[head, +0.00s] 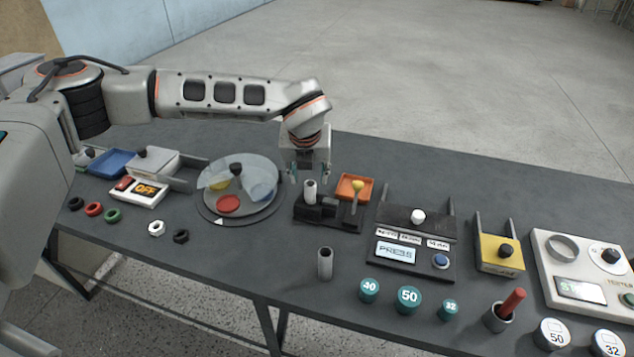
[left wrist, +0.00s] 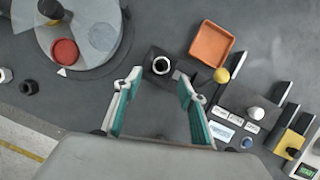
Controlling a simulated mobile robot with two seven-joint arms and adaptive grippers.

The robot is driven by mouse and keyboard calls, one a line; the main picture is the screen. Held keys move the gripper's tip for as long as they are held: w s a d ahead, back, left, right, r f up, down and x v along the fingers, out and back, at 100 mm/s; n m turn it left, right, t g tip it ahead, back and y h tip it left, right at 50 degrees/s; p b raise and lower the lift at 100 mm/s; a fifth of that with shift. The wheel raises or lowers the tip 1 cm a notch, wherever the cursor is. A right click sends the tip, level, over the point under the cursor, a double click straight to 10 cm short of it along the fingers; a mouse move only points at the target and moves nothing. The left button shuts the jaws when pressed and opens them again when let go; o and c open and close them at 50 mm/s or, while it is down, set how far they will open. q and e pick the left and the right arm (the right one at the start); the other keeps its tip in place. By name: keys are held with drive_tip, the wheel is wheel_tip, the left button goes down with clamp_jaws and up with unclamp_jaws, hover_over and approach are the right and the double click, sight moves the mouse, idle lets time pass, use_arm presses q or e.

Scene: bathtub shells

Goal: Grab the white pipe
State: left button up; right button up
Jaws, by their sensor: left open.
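A short white pipe (head: 310,191) stands upright in a black fixture (head: 330,213). In the left wrist view its round open end (left wrist: 161,65) shows from above, just beyond my fingertips. In the left wrist view the gripper (left wrist: 160,84) is open, with nothing between the fingers. My right gripper is not in view.
A lever with a yellow knob (head: 358,186) and an orange tray (left wrist: 212,45) are right of the fixture. A round turntable (head: 265,208) is to its left. The black PRESS panel (head: 387,263) stands further right. Teal weights (head: 409,299) lie near the front edge.

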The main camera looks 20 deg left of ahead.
sight(310, 185)
use_arm(q)
drive_tip(key=shift+w+f, duration=0.1)
drive_tip(key=shift+w, duration=0.3)
drive_tip(key=shift+f, duration=0.15)
drive_tip(key=shift+a+f, duration=0.1)
drive_tip(key=shift+f, duration=0.55)
drive_tip(key=p+x, duration=0.1)
drive_tip(key=x, duration=0.4)
drive_tip(key=shift+f, duration=0.1)
drive_tip(key=shift+w+f, duration=0.2)
clamp_jaws()
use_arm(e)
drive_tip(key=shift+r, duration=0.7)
